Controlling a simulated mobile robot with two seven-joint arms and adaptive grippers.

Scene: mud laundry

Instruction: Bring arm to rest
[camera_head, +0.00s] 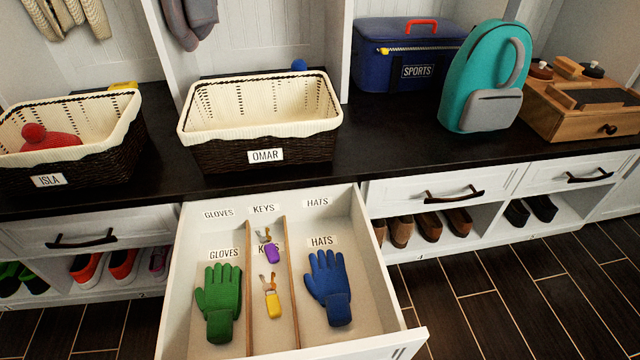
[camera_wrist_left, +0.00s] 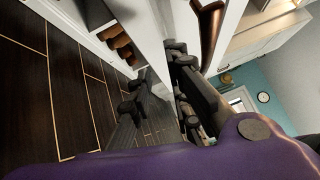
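Neither arm nor gripper shows in the head view. In the left wrist view my left gripper (camera_wrist_left: 158,72) shows its dark fingers standing apart with nothing between them. It is beside white cabinet fronts, with a brown handle close by and the dark floor to the left. My right gripper is in neither view.
The drawer (camera_head: 364,280) stands open, holding green glove (camera_head: 218,300), blue glove (camera_head: 330,287), purple-tagged key (camera_head: 270,250) and yellow-tagged key (camera_head: 272,302). The counter (camera_head: 390,150) bears baskets (camera_head: 262,150), a sports cooler (camera_head: 400,60), a teal backpack (camera_head: 480,75) and a wooden box (camera_head: 585,110).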

